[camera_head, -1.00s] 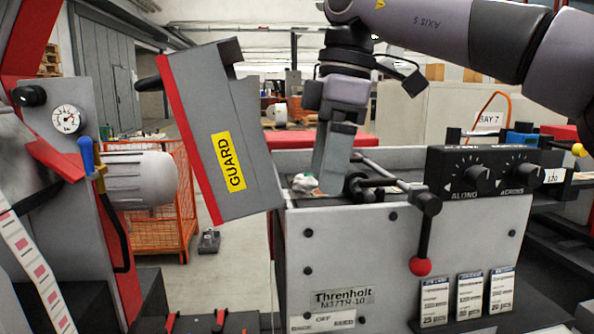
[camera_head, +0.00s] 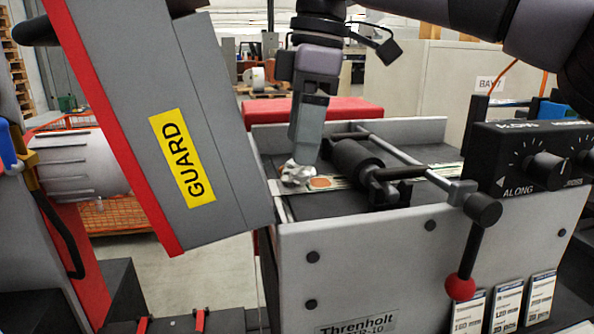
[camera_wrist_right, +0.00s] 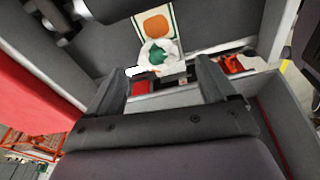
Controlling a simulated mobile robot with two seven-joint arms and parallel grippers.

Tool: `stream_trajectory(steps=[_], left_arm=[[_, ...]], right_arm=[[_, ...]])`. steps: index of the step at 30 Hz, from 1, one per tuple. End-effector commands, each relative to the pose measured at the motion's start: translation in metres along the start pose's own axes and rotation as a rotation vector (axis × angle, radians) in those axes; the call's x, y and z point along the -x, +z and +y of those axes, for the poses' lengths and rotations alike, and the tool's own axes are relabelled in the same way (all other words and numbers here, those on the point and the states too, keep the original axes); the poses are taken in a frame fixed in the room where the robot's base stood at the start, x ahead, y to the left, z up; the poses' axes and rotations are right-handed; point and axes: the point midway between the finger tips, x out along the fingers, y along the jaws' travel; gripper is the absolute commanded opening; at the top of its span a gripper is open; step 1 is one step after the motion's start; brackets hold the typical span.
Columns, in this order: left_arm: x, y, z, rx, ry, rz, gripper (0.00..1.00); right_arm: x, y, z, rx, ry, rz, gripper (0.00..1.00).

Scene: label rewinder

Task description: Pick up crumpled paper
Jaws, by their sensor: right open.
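The crumpled paper (camera_head: 296,173) is a small whitish wad lying on the label strip (camera_head: 345,183) inside the machine's open top. In the right wrist view the crumpled paper (camera_wrist_right: 158,53) shows white with a green patch, just beyond the fingertips. My right gripper (camera_head: 303,160) points down right behind the paper in the head view. In the right wrist view my right gripper (camera_wrist_right: 168,75) is open, its two fingers spread with the paper ahead of the gap. Whether a finger touches the paper I cannot tell. My left gripper is in neither view.
The grey guard (camera_head: 200,130) with a yellow label stands tilted left of the paper. A black roller (camera_head: 355,160) and a rail lie close to its right. A red-knobbed lever (camera_head: 461,287) and a dial box (camera_head: 540,165) stand at the front right.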

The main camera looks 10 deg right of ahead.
Motion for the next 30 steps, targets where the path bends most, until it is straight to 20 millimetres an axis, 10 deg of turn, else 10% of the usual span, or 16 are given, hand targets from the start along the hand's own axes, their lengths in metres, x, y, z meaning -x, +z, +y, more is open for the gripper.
stream_trajectory(steps=[18,24,30], left_arm=[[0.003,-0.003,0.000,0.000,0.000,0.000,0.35],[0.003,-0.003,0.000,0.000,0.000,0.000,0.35],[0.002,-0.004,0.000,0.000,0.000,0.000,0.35]], right_arm=[[-0.044,0.002,0.001,-0.002,0.000,0.001,0.85],[-0.044,0.002,0.001,-0.002,0.000,0.001,0.30],[-0.043,0.002,0.001,-0.002,0.000,0.001,0.28]])
